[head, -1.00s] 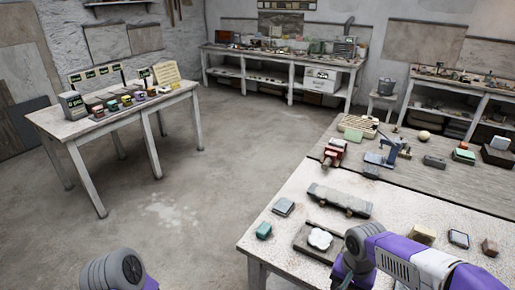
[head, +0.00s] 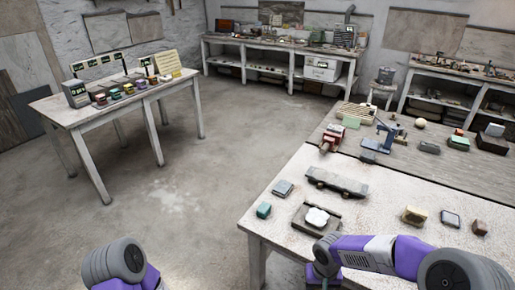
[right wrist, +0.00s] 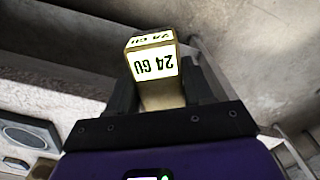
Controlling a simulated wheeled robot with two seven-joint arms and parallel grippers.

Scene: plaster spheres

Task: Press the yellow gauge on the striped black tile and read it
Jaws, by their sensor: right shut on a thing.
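My right gripper (right wrist: 160,78) is shut on a yellowish block, the gauge (right wrist: 162,98), which sits between its two dark fingers. A white label on the gauge reads "24 GU", upside down in the right wrist view, and a second label shows on its top end. In the head view my right arm reaches in over the near table's front edge; its gripper is not visible there. I cannot pick out a striped black tile. Only a part of my left arm shows at the lower left of the head view; its gripper is out of view.
A side table (head: 62,113) stands left; open floor lies between.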

